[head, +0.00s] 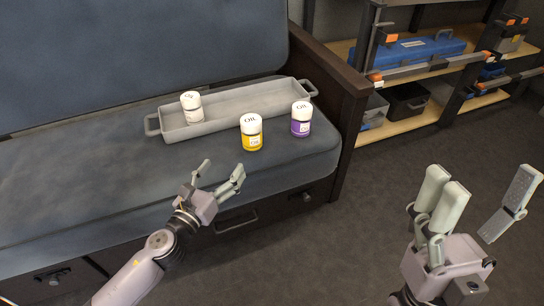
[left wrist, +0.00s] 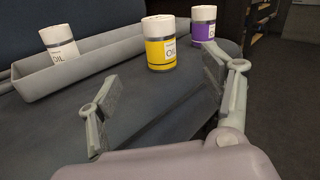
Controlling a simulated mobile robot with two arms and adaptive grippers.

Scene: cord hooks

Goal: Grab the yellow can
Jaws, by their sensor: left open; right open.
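The yellow can (head: 251,138) has a white lid and stands upright on the front part of the dark sofa seat, in front of the grey tray. It also shows in the left wrist view (left wrist: 160,50), beyond the gap between my left fingers. My left gripper (head: 219,174) is open and empty, in front of and a little left of the can, not touching it. Its fingers also show in the left wrist view (left wrist: 160,95). My right gripper (head: 478,200) is open and empty, over the floor at the far right, well away from the can.
A purple can (head: 301,122) stands right of the yellow one. A white can (head: 192,110) stands in the long grey tray (head: 240,103). The sofa's dark wooden arm (head: 348,110) rises at the right. Shelves with a blue toolbox (head: 408,51) stand behind.

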